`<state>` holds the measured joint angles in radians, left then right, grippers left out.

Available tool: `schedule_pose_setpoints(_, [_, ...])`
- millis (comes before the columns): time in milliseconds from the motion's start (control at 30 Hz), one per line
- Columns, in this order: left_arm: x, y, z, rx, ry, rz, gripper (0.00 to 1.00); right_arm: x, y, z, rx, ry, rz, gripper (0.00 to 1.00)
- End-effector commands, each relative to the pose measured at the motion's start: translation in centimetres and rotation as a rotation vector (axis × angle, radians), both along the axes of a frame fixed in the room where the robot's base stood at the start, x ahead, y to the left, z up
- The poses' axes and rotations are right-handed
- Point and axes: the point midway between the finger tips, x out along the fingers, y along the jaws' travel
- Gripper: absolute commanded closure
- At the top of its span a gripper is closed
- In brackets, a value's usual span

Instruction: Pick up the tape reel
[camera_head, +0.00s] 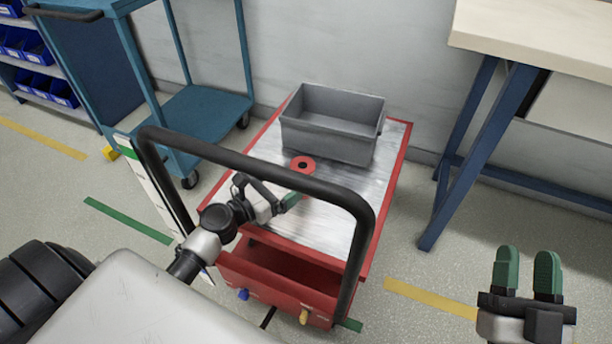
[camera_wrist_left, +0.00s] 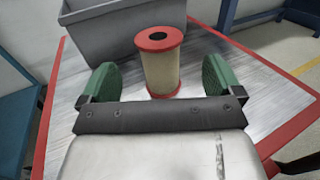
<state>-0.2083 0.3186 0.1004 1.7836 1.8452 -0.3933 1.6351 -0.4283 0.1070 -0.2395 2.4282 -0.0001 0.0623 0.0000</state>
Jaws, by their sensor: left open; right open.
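The tape reel (camera_head: 302,165) stands upright on the metal top of the red cart (camera_head: 340,210), in front of the grey bin. In the left wrist view the reel (camera_wrist_left: 160,65) has red end flanges and a pale tan middle, and it stands just beyond and between the fingers. My left gripper (camera_head: 290,201) reaches over the cart top, close to the reel. In the left wrist view the left gripper (camera_wrist_left: 158,80) is open with its green fingers apart and nothing held. My right gripper (camera_head: 527,270) is open and empty at the lower right, over the floor.
The grey bin (camera_head: 332,122) stands on the far part of the cart top. The cart's dark handle (camera_head: 250,175) arches in front of my left arm. A blue trolley (camera_head: 205,105) is at the left, and a workbench (camera_head: 545,35) is at the right.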

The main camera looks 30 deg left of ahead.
Motion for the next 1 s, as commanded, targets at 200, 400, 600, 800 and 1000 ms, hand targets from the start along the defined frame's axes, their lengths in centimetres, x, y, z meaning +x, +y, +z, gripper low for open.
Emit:
schedule_pose_setpoints(200, [1.9, -0.7, 0.0, 0.002, -0.001, 0.0, 0.06, -0.1, 0.0, 0.2, 0.006, -0.019, 0.001, 0.57])
schedule_pose_setpoints(400, [4.5, -1.5, 0.0, 0.003, -0.002, 0.0, 0.06, -0.7, 0.0, 1.1, 0.033, -0.113, 0.006, 0.57])
schedule_pose_setpoints(600, [6.5, -2.3, 0.0, 0.002, 0.0, 0.0, 0.06, -1.1, 0.0, 1.7, 0.047, -0.164, 0.009, 0.57])
schedule_pose_setpoints(800, [6.6, -2.3, 0.0, 0.003, 0.001, 0.001, 0.06, -1.2, 0.0, 1.8, 0.049, -0.17, 0.009, 0.57])
schedule_pose_setpoints(1000, [6.6, -2.3, 0.0, 0.003, 0.001, 0.0, 0.3, -1.2, 0.0, 1.7, 0.048, -0.169, 0.009, 0.57])
